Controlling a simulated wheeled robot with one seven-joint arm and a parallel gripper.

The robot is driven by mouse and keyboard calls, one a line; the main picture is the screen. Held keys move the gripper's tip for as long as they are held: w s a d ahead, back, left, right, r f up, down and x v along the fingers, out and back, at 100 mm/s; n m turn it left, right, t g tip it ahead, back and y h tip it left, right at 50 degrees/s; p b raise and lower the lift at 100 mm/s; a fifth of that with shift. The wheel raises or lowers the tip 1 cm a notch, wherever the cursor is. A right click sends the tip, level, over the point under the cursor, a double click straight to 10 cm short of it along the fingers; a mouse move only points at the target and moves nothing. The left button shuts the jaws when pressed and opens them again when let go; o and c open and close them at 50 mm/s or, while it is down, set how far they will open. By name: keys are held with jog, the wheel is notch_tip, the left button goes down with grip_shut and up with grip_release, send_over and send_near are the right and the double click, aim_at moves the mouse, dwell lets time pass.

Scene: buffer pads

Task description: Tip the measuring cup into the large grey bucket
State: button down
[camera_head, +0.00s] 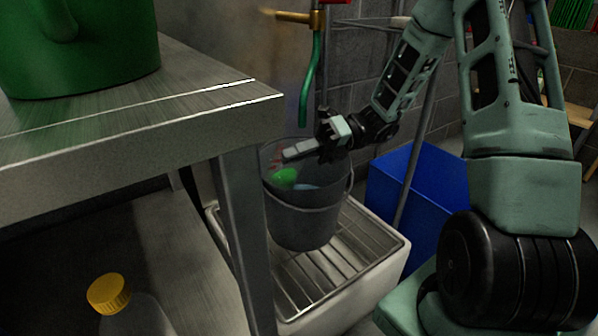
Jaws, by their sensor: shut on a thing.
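My gripper (288,154) reaches in from the right over the bucket's mouth, jaws pointing left. It is shut on what looks like the measuring cup (275,162), a small piece with reddish marks at the jaw tips, just inside the bucket's left rim. Most of the cup is hard to make out, and its tilt is unclear. A bright green patch (285,177) and a pale bluish patch (306,187) show inside the bucket below the gripper.
The grate (345,262) lies over a white sink. A metal table (205,95) with a green container (85,50) is close on the left. A green hose (311,85) hangs from a brass tap behind. A blue bin (410,210) stands right. A yellow-capped bottle (109,293) sits below.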

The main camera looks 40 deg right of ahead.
jog(key=shift+d+r+p, duration=0.1)
jog(key=shift+p, duration=0.35)
jog(key=shift+w+d+f+m+y+p, duration=0.2)
jog(key=shift+w+d+m+y+p, duration=0.25)
jog(key=shift+p, duration=0.95)
jog(key=shift+d+r+y+p, duration=0.15)
jog(key=shift+y+p, duration=0.2)
jog(key=shift+p, duration=0.15)
jog(key=shift+w+d+r+m+y+p, duration=0.35)
jog(key=shift+w+d+m+y+p, duration=0.35)
jog(key=shift+p, duration=0.85)
jog(key=shift+w+d+r+m+t+y+p, duration=0.2)
jog(key=shift+d+r+m+t+y+p, duration=0.25)
jog(key=shift+p, duration=0.85)
